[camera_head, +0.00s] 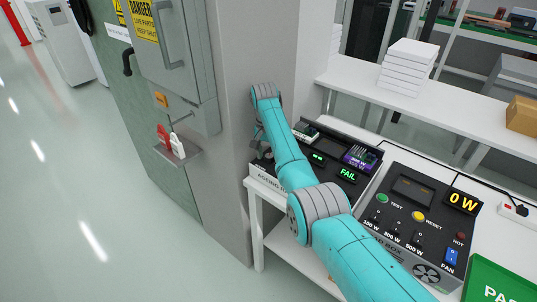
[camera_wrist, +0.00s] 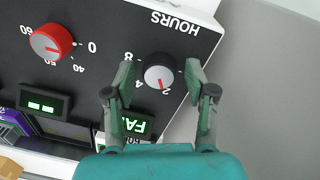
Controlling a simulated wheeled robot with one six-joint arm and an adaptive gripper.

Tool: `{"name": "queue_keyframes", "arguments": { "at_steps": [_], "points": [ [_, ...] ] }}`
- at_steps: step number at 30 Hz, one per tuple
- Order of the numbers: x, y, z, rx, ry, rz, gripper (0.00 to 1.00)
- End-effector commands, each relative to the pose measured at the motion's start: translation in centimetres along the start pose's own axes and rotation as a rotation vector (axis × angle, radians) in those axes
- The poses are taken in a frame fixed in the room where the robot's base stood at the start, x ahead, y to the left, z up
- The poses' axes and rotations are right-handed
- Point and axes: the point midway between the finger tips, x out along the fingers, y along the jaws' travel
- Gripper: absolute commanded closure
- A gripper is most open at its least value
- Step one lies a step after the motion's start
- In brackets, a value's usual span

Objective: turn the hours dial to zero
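The hours dial (camera_wrist: 159,74) is a round black knob with a grey face and a red pointer line, on a dark panel lettered HOURS upside down in the wrist view. Its pointer is toward the 2 mark; 4 and 8 also show, and I cannot make out a zero beside this dial. My gripper (camera_wrist: 159,73) is open, one finger on each side of the dial, with a gap at both sides. In the head view, my arm covers the dial.
A red dial (camera_wrist: 50,42) sits on the same panel. A green FAIL display (camera_head: 348,174) is lit on the box. A second box (camera_head: 415,215) with switches and a 0 W readout stands to the right. A grey cabinet (camera_head: 235,130) stands close at the left.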

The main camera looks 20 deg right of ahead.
Motion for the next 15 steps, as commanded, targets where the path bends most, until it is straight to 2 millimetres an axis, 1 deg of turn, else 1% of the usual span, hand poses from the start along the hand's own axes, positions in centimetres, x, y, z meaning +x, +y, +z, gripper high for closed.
{"name": "queue_keyframes", "arguments": {
  "at_steps": [1,2,3,5,6,15],
  "points": [
    [0.00,0.00,0.00,0.000,0.000,0.000,0.64],
    [0.00,0.00,0.00,0.000,0.000,0.000,0.71],
    [-0.01,0.00,0.00,0.000,0.000,0.000,0.81],
    [0.00,0.00,0.01,0.000,0.000,0.000,0.96],
    [0.00,0.00,0.01,0.000,0.000,0.000,0.99],
    [0.02,0.00,0.03,-0.036,0.002,0.000,0.99]
  ]
}}
